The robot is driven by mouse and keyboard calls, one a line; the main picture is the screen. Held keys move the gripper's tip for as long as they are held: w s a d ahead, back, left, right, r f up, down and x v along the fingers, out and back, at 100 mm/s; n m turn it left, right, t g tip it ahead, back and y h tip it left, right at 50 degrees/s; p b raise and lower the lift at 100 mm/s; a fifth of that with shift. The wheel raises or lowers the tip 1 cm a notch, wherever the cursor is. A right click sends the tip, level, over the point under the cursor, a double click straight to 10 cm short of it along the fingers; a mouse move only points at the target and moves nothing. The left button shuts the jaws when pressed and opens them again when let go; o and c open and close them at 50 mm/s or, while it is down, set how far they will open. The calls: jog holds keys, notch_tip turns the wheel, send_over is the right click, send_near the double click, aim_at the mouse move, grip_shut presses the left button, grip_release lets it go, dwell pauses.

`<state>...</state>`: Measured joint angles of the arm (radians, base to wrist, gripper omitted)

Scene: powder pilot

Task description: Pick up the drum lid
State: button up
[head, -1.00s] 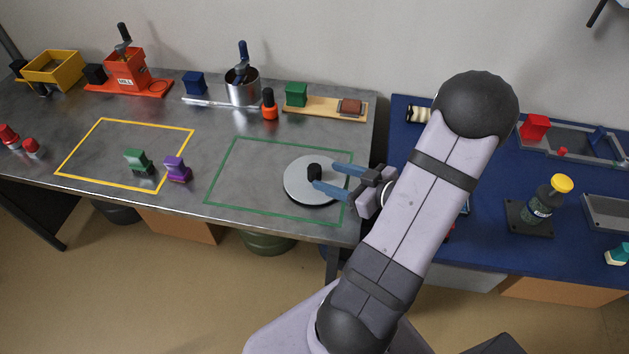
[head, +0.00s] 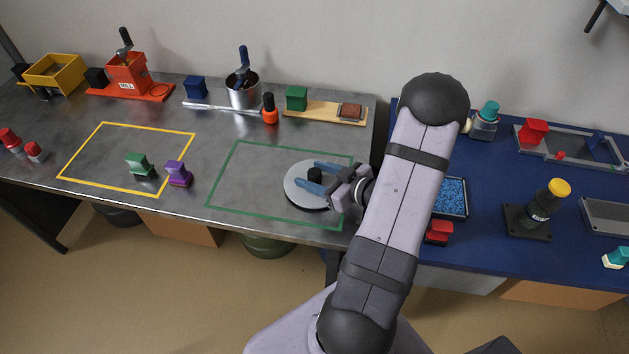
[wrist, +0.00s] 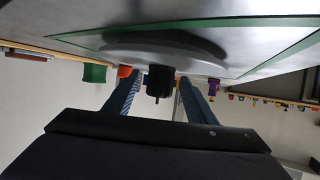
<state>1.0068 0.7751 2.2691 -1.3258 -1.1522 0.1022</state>
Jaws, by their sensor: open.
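The drum lid (head: 298,196) is a round light grey disc with a black knob (head: 315,175) in its middle. It lies flat on the metal table inside the green outline, towards the right side. My gripper (head: 314,178) has its blue fingers on either side of the knob, with the jaws open. In the wrist view the lid (wrist: 165,45) shows as a grey disc, and the black knob (wrist: 160,80) stands between the two fingers (wrist: 160,98). A gap shows between the knob and each finger.
A green outline (head: 222,180) surrounds the lid's area. A board with a green block (head: 297,98) and a steel pot (head: 242,92) stand behind. A purple-handled stamp (head: 178,172) is to the left. The blue table (head: 490,240) lies right, past a gap.

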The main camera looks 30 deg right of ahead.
aim_at(314, 172)
jog(key=c, duration=1.2)
jog(key=shift+r, duration=0.2)
jog(key=shift+r+p, duration=0.35)
jog(key=shift+r, duration=4.5)
